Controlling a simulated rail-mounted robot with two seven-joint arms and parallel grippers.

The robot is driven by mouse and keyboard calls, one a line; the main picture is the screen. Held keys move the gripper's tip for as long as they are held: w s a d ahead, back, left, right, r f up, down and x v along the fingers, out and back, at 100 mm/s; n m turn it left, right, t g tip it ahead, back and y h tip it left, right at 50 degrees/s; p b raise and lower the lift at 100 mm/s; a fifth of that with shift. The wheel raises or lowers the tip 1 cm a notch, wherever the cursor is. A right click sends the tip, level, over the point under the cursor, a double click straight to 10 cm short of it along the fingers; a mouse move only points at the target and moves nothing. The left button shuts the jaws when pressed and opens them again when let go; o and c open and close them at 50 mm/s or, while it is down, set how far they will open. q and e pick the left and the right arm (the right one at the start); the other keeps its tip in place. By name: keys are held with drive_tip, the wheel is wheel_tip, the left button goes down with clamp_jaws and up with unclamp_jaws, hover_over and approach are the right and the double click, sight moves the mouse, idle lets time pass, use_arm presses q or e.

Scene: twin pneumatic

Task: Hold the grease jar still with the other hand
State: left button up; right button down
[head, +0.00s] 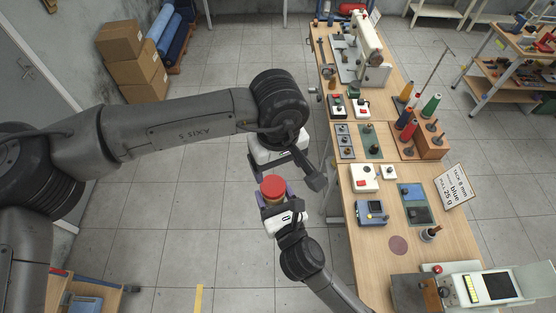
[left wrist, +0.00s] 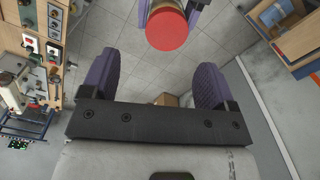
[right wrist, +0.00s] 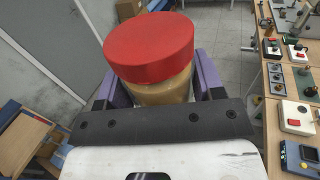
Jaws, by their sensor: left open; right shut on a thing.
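The grease jar has a red lid (head: 272,186) and a tan body (right wrist: 162,92). It is upright in my right gripper (head: 275,198), whose purple fingers close on the body below the lid. The jar is held in the air over the floor, left of the workbench. My left gripper (head: 303,172) is open and empty, just above and beyond the jar in the head view. In the left wrist view the jar's red lid (left wrist: 167,31) is ahead of the open purple fingers (left wrist: 153,80), apart from them. Most of the jar's body is hidden by the lid in the head view.
The long wooden workbench (head: 380,272) runs along the right, with a sewing machine (head: 366,50), thread cones, control boxes and a sign (head: 454,188) on it. Cardboard boxes (head: 133,62) stand at the back left. A low shelf (head: 85,290) is at the lower left. Floor around the grippers is clear.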

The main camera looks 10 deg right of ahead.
sight(279, 186)
use_arm(q)
drive_tip(key=shift+s+f, duration=0.1)
drive_tip(key=shift+f, duration=3.9)
drive_tip(key=shift+d+f, duration=0.1)
clamp_jaws()
